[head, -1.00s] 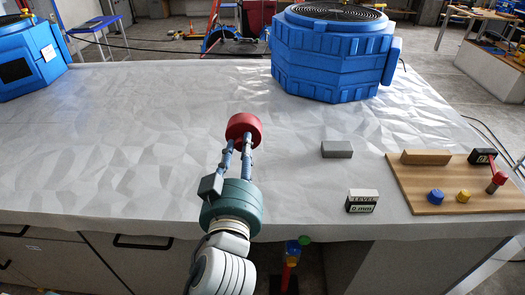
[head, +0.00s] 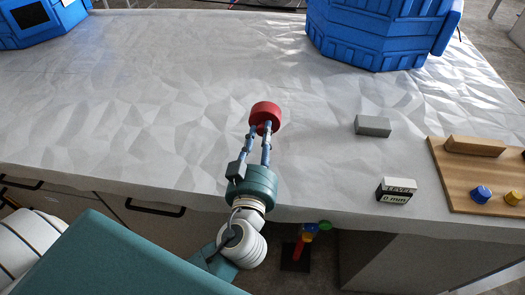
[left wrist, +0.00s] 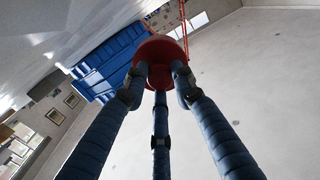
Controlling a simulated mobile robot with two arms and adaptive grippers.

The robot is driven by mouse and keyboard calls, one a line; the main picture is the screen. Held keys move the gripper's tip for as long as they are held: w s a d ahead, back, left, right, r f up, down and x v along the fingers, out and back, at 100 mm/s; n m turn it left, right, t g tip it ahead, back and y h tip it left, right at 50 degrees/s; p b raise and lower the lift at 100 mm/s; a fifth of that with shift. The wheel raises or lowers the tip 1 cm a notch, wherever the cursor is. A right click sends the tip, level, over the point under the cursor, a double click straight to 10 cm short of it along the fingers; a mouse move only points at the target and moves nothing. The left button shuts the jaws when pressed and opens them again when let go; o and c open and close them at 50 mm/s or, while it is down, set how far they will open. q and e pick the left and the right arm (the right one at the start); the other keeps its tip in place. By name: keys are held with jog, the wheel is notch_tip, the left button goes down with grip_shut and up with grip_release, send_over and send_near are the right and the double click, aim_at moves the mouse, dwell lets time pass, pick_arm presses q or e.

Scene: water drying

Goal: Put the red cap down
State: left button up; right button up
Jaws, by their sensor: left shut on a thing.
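The red cap (head: 265,113) is a short round piece at the fingertips of my left gripper (head: 261,131), over the middle of the white-covered table (head: 130,95). The gripper is shut on it. In the left wrist view the red cap (left wrist: 158,55) sits between the three blue fingers of my left gripper (left wrist: 160,78), which close around it. The fingers hide part of its near side. I cannot tell the exact gap between cap and table. My right gripper is not in view.
A grey block (head: 373,126) and a level display box (head: 396,190) lie right of the gripper. Farther right is a wooden board (head: 437,160) with a wooden block (head: 474,146), a blue knob (head: 480,194) and a yellow knob (head: 513,198). A blue ribbed container (head: 375,30) stands behind. The table's left and middle are clear.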

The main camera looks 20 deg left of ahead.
pick_arm(q)
jog(key=shift+s+f, duration=0.1)
jog(key=shift+f, duration=2.5)
jog(key=shift+f+b, duration=0.2)
jog(key=shift+b, duration=0.1)
jog(key=o, duration=0.7)
jog(key=shift+o, duration=0.2)
